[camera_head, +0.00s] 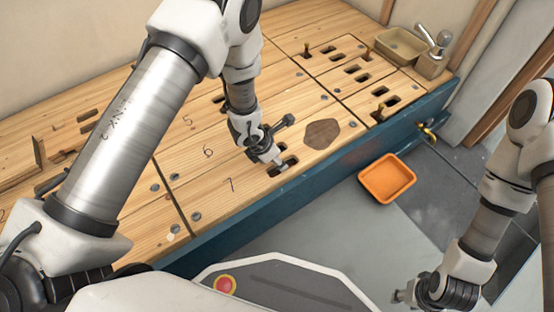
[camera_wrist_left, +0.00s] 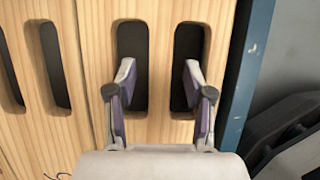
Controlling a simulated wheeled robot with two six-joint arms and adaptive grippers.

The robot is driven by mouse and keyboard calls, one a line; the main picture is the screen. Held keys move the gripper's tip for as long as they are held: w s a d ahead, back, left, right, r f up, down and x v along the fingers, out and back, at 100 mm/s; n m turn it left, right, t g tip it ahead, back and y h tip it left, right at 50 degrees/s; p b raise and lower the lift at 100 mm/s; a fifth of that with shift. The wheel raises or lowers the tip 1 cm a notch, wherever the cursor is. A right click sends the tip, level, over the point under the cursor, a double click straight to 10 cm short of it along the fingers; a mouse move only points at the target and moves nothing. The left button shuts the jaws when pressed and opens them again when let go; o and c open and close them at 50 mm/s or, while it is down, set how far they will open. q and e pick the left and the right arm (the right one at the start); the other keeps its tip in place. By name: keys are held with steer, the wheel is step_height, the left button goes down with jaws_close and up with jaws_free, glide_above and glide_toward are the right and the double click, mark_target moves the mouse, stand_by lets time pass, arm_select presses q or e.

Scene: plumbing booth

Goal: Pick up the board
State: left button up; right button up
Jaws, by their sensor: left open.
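The wooden board marked 7 (camera_head: 243,187) lies flat as part of the wooden deck, along its front edge. It also shows in the left wrist view (camera_wrist_left: 160,60) with two long slots. My left gripper (camera_head: 277,163) is over these slots, pointing down. In the left wrist view my left gripper (camera_wrist_left: 160,75) has its two fingers spread, one tip over each slot, with wood between them. I cannot tell how far the tips reach into the slots. My right gripper (camera_head: 401,297) hangs low at the lower right, away from the deck; its jaw opening is too small to read.
The blue bench edge (camera_head: 300,205) runs along the deck's front. An orange tray (camera_head: 387,179) is on the grey floor beside it. A basin (camera_head: 400,46) with a tap (camera_head: 433,40) stands at the far right end. A dark brown patch (camera_head: 322,133) marks the deck.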

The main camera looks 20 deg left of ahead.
arm_select(q)
jaws_close()
